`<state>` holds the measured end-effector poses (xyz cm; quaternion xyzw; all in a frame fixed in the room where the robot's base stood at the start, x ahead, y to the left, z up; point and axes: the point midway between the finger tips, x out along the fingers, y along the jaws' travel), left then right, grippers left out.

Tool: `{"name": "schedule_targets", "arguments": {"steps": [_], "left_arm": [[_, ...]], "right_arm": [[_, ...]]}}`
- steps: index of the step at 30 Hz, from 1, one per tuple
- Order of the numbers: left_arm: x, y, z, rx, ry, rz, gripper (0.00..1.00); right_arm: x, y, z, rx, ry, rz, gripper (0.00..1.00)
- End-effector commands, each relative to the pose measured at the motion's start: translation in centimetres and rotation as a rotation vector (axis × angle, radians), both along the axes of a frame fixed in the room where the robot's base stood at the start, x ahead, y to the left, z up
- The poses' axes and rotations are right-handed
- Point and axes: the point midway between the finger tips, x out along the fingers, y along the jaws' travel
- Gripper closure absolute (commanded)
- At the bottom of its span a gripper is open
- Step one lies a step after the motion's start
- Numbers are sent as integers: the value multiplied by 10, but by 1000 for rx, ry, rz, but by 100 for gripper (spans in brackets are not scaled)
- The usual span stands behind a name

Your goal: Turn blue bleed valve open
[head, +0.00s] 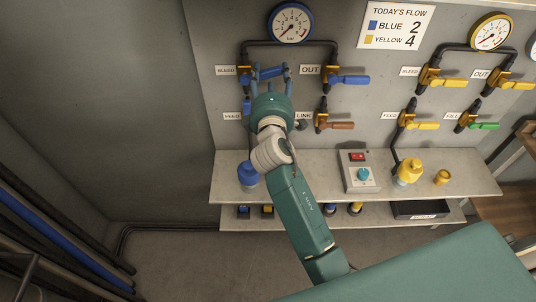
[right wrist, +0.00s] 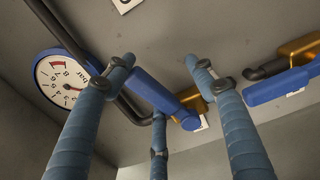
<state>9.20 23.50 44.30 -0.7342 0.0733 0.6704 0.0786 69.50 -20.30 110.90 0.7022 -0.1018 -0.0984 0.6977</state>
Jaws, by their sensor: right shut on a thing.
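The blue bleed valve has a brass body (head: 245,78) on the wall panel under the BLEED label, left of the blue gauge (head: 290,22). Its blue handle (head: 270,72) points right, roughly level. My right gripper (head: 271,68) reaches up to the panel and is shut on this handle. In the right wrist view the blue handle (right wrist: 158,92) runs between my blue-wrapped fingers (right wrist: 161,66), with its brass body (right wrist: 192,100) behind. The exact finger contact is partly hidden. My left gripper is not in view.
The blue OUT valve handle (head: 350,79) is close on the right. A brown LINK handle (head: 335,126) sits below it. A shelf (head: 320,180) below bears a switch box (head: 358,172), a blue-capped container (head: 248,173) and a yellow one (head: 408,171).

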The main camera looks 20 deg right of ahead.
Motion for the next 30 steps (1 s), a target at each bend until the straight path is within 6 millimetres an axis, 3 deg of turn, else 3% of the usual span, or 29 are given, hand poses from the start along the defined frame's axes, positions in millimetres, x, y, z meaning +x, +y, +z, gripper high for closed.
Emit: {"name": "schedule_targets", "arguments": {"steps": [1,18,30], "left_arm": [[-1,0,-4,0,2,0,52],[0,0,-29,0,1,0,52],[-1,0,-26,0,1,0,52]], "right_arm": [[-8,6,-12,1,17,7,52],[-100,31,-11,6,18,6,52],[-106,29,-90,188,149,16,52]]}}
